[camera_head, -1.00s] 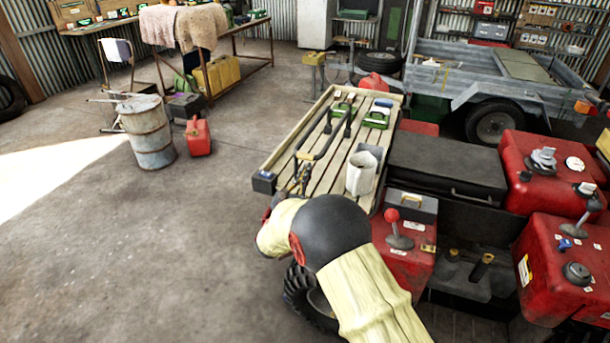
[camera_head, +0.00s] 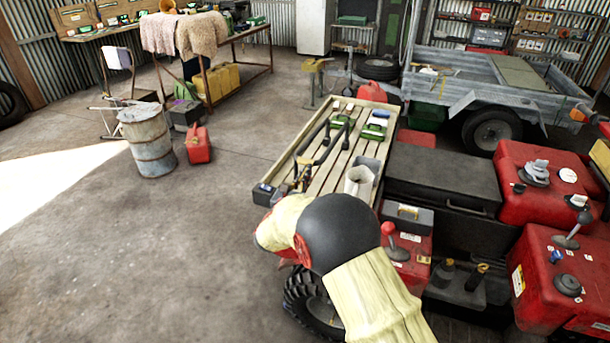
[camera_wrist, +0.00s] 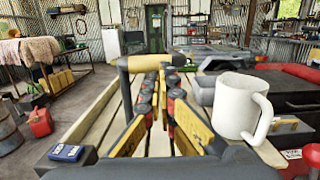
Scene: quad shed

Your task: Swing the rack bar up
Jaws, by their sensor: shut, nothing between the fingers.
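The rack bar (camera_head: 333,143) is a dark bent bar over the slatted wooden rack (camera_head: 290,142) on the red quad. In the wrist view its cross-piece (camera_wrist: 138,64), tan with a dark end, stands just beyond my fingers, with one leg running down at the left. My gripper (camera_wrist: 165,76) is shut and empty, its red, black and yellow fingers pointing forward just below and behind the cross-piece. I cannot tell whether they touch it.
A white mug (camera_wrist: 240,105) stands on the rack close to the right of my fingers. A small blue box (camera_wrist: 69,153) sits at the rack's near left corner. Green-handled items (camera_head: 374,130) lie at the far end. Open floor (camera_head: 150,240) lies to the left.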

